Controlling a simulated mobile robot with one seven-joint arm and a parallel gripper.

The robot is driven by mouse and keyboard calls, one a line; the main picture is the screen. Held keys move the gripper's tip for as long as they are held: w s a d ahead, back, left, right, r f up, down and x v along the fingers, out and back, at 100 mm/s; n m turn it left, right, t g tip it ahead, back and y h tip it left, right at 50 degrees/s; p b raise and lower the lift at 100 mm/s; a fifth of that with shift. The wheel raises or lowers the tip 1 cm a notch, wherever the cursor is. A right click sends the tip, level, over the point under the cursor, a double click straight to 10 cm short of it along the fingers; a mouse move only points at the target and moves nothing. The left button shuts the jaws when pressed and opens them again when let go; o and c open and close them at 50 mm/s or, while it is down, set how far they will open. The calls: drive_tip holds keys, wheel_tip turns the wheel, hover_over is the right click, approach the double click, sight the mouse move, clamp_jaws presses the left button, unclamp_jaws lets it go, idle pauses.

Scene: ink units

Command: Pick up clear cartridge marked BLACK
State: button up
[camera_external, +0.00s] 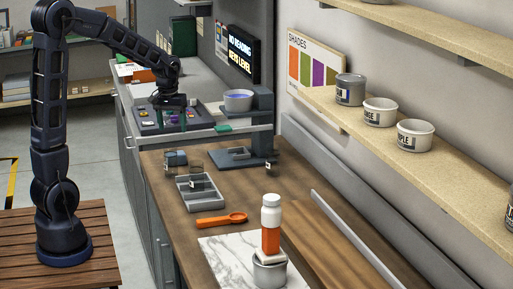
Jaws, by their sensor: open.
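Small clear cartridges with pale labels stand around a grey compartment tray (204,203) on the wooden counter. One clear cartridge (168,169) is behind the tray at left, another clear cartridge (196,166) is just right of it, and a labelled one (192,184) shows at the tray. Another small labelled piece (268,168) is by the grey stand. The labels are too small to read, so I cannot tell which says BLACK. My gripper (173,112) is open and points down over a dark panel with coloured pieces (150,124), away from the cartridges.
A shelf (450,165) with labelled tubs overhangs the right.

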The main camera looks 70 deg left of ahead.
sight(171, 159)
drive_tip(key=a+f+n, duration=0.3)
drive_tip(key=a+f, duration=0.3)
drive_tip(key=a, duration=0.3)
drive_tip(key=shift+g, duration=0.4)
drive_tip(key=f, duration=0.9)
drive_tip(key=shift+w+d+f, duration=0.1)
drive_tip(key=shift+d+f, duration=0.1)
drive_tip(key=shift+f, duration=0.85)
drive_tip(key=c, duration=1.1)
drive_tip(key=shift+r, duration=0.1)
